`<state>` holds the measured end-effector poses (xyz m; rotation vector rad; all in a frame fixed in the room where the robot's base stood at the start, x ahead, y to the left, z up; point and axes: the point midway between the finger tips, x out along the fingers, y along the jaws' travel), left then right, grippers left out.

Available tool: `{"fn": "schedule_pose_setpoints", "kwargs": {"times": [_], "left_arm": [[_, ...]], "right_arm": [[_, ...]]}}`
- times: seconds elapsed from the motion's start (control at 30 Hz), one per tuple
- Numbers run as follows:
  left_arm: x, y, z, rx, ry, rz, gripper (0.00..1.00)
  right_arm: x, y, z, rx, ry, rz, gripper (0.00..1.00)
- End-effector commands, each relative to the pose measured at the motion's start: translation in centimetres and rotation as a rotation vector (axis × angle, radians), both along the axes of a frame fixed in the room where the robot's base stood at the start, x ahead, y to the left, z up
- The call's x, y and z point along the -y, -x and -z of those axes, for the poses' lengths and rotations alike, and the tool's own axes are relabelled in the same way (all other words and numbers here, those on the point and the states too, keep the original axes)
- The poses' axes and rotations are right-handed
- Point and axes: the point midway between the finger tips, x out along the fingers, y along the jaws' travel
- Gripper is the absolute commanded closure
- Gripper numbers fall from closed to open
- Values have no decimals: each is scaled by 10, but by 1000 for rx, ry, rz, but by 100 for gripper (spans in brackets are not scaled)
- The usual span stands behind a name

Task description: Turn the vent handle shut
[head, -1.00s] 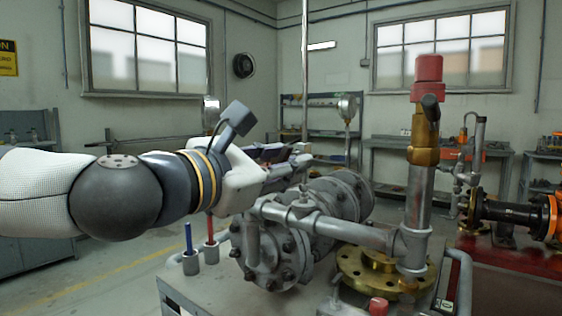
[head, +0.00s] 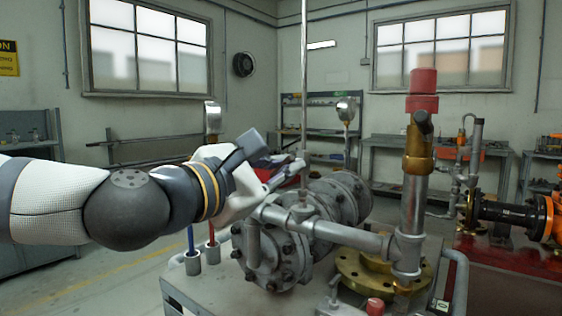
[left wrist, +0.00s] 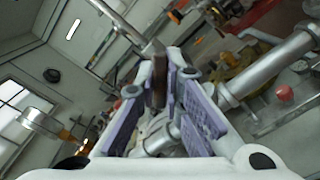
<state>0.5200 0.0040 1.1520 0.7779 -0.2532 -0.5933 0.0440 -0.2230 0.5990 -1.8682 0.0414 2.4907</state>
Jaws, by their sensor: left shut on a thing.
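My left gripper (head: 288,172) reaches in from the left above the grey flanged valve body (head: 305,240), beside a thin vertical rod (head: 304,90). In the left wrist view, its purple-padded fingers (left wrist: 158,95) are closed on a narrow brown piece, which seems to be the vent handle (left wrist: 159,80). The fingers and hand hide most of this handle in the head view, so its exact angle is hard to tell. My right gripper is not in view.
A red-capped brass fitting (head: 419,140) stands on a grey pipe to the right, above a brass flange (head: 360,272). Two round gauges (head: 346,110) stand behind. An orange-and-black machine (head: 520,215) sits farther right. Open floor lies at left.

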Motion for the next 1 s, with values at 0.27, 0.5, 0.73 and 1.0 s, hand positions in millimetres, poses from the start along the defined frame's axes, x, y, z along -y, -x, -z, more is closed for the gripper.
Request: {"fn": "schedule_pose_setpoints", "kwargs": {"times": [0.27,0.5,0.73,1.0], "left_arm": [[0,2,-6,160,-213,-1,100],[0,2,-6,286,-384,-2,100],[0,1,-4,377,-511,-2,100],[0,1,-2,439,-601,-1,100]], "right_arm": [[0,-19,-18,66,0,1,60],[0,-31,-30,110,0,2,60],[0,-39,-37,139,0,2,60],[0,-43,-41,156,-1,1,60]]}}
